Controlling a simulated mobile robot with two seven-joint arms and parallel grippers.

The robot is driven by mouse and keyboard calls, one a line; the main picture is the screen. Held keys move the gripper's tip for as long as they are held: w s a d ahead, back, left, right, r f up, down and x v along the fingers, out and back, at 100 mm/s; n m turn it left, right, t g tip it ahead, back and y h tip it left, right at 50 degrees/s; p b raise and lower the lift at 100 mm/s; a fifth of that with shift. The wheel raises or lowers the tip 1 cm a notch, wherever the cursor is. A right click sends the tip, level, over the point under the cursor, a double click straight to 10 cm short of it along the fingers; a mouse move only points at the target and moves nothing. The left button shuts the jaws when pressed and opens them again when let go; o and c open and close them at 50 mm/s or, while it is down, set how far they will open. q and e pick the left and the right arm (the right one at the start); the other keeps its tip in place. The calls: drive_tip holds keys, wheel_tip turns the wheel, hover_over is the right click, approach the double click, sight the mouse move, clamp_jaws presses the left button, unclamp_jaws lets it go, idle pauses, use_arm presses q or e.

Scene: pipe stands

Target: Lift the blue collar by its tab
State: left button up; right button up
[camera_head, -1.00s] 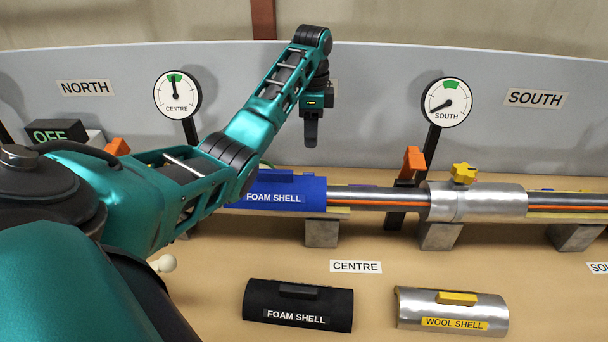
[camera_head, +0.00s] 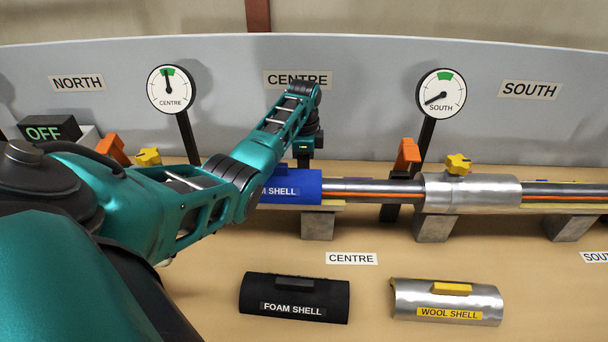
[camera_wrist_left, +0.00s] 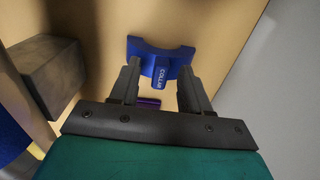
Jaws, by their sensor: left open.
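The blue collar (camera_wrist_left: 138,45) lies on the tan bench in the left wrist view, an open C-shaped piece. Its tab (camera_wrist_left: 161,73), marked COLLAR, points toward my left gripper (camera_wrist_left: 159,68). The gripper is open, its fingers on either side of the tab in the picture. I cannot tell whether they touch it or how far above it they are. In the head view the left gripper (camera_head: 304,160) is behind the blue foam shell (camera_head: 298,187) on the pipe. The collar is hidden there. My right gripper is not in view.
A small purple piece (camera_wrist_left: 148,103) lies near the collar. A grey support block (camera_wrist_left: 43,72) stands to its left. The pipe (camera_head: 375,190) with a metal shell (camera_head: 470,192) runs across. A black foam shell (camera_head: 294,298) and a wool shell (camera_head: 446,302) lie in front.

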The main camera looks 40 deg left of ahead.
use_arm(q)
drive_tip(key=shift+c, duration=0.5)
clamp_jaws()
drive_tip(key=shift+r, duration=0.15)
